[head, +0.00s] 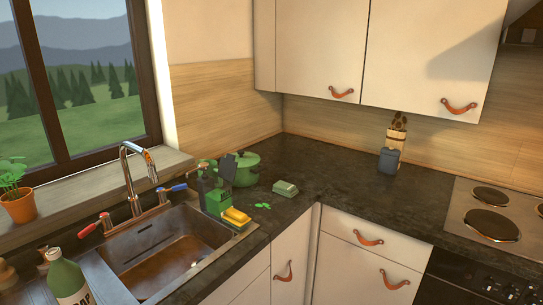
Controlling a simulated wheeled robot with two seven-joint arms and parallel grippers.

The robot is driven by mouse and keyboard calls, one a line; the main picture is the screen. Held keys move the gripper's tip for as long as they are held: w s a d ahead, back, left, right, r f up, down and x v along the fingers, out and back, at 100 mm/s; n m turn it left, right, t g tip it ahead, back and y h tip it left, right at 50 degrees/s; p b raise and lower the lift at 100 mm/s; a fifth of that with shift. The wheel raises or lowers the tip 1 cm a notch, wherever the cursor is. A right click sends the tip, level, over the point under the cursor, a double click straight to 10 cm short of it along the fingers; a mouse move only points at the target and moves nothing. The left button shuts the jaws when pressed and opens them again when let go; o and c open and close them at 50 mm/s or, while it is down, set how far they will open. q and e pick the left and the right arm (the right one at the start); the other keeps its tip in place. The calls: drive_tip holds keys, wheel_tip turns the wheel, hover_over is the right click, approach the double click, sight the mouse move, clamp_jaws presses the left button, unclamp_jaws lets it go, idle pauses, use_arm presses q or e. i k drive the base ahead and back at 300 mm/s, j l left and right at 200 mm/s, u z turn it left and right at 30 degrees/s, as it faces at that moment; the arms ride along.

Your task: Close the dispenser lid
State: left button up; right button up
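A small green box with lettering (217,201) stands on the counter at the right rear of the sink. A dark flap (228,167) stands upright above it, apparently an open lid; at this size I cannot be sure that it is joined to the box or that this is the dispenser. A dark bottle-like thing (205,182) stands close by and partly overlaps it. Neither of my grippers is in view.
A yellow sponge (236,216) sits in front of the box, a green pot (246,170) behind. A green-grey block (285,188) and small green pieces (262,205) lie to the right. The sink (165,250) and tap (128,175) are left. The rear counter is mostly clear.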

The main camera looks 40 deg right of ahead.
sight(229, 166)
drive_tip(key=z, duration=0.85)
drive_tip(key=i+l, duration=0.1)
drive_tip(key=l, duration=0.15)
